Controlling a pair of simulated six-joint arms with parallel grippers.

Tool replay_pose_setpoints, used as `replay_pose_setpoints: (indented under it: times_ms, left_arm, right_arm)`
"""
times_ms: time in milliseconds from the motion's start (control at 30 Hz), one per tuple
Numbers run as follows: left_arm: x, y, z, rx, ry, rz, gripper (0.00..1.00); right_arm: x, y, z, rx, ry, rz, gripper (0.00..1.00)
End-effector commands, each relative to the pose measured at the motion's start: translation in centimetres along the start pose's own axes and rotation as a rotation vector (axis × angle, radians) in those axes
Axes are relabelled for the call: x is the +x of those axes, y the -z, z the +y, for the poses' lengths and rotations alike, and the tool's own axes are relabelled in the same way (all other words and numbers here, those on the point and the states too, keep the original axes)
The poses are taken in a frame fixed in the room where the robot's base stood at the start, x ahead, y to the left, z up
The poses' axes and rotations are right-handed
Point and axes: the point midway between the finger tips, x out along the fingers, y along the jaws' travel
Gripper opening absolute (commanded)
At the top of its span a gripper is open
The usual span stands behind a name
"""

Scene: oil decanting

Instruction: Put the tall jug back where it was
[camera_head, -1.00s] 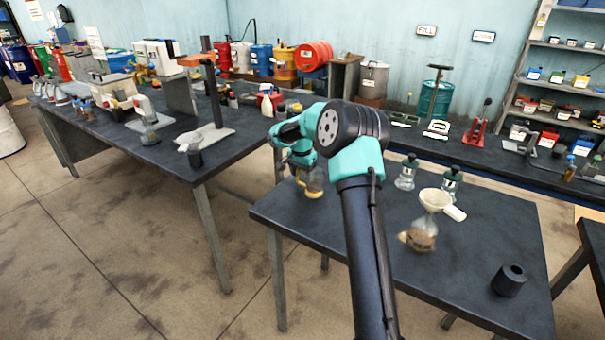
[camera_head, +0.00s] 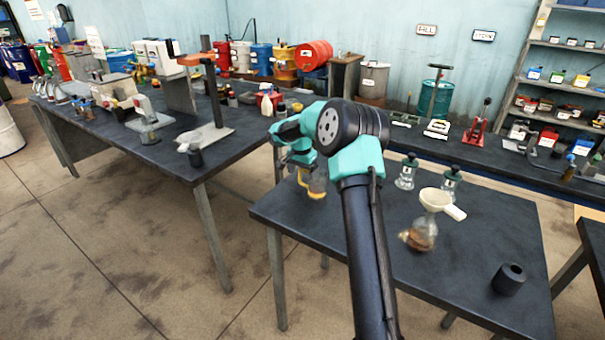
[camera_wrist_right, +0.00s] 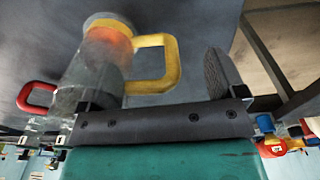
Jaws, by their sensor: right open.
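The tall jug (camera_head: 318,183) is clear with a yellow handle. It stands near the far left corner of the near table (camera_head: 350,225), partly hidden by my right arm. My right gripper (camera_head: 298,160) is at the jug, and its jaws are hard to make out there. In the right wrist view the jug (camera_wrist_right: 95,70) shows large at the left, with its yellow handle (camera_wrist_right: 172,65) between it and the one plainly seen finger of my open right gripper (camera_wrist_right: 160,85). The other finger is mostly hidden by the jug. My left gripper is not in view.
On the same table stand a white funnel (camera_head: 434,198) above a clear vessel with brown contents (camera_head: 424,234), two dark-topped bottles (camera_head: 406,172) (camera_head: 450,184) and a black cylinder (camera_head: 509,279). The table's front middle is clear. A long dark bench (camera_head: 150,155) stands to the left.

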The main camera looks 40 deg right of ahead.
Motion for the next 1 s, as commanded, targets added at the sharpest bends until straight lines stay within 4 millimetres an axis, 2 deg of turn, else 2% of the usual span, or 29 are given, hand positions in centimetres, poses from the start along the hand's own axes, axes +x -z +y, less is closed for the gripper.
replay_pose_setpoints:
  times_ms: [167, 600, 800, 1000]
  left_arm:
    - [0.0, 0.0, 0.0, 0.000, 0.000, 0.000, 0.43]
    - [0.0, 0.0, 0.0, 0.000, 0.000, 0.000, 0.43]
    - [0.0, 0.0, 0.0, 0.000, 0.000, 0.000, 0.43]
    - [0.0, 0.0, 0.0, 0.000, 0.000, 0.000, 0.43]
  right_arm:
    - [-2.3, 0.0, -0.1, 0.000, 0.003, 0.002, 0.90]
    - [-10.1, 0.0, -0.1, 0.000, 0.003, 0.001, 0.90]
    - [-11.6, 0.0, 0.0, 0.000, 0.001, 0.000, 0.90]
    - [-11.7, 0.0, 0.0, 0.000, 0.001, 0.000, 0.90]
